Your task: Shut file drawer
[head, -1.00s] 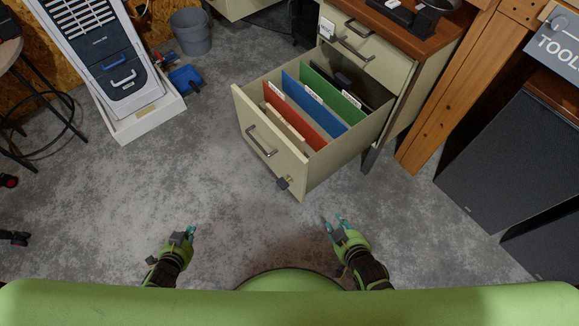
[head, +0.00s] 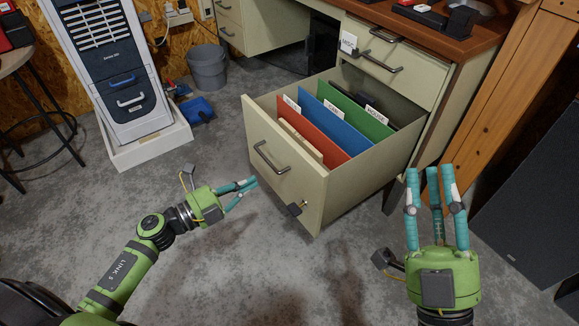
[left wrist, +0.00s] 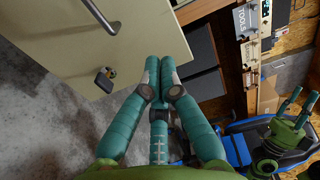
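The file drawer (head: 262,185) is pulled far out of the beige cabinet under the desk. Its front has a grey bar handle (head: 268,158) and a small lock with a key and dark tag (head: 294,208). My left gripper (head: 256,183) is shut and empty, its fingertips together just in front of the drawer front's lower left; I cannot tell whether they touch. In the left wrist view the drawer front (left wrist: 140,45) lies just beyond the fingertips (left wrist: 160,63). My right gripper (head: 431,172) is open and empty, right of the drawer, fingers pointing away from me.
Red, blue and green folders (head: 338,128) stand in the drawer. A closed upper drawer (head: 388,65) sits above. A wooden post (head: 500,90) and dark panel (head: 530,190) stand right. A white unit in a tray (head: 150,150), bucket (head: 208,68) and blue dustpan (head: 197,109) are left.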

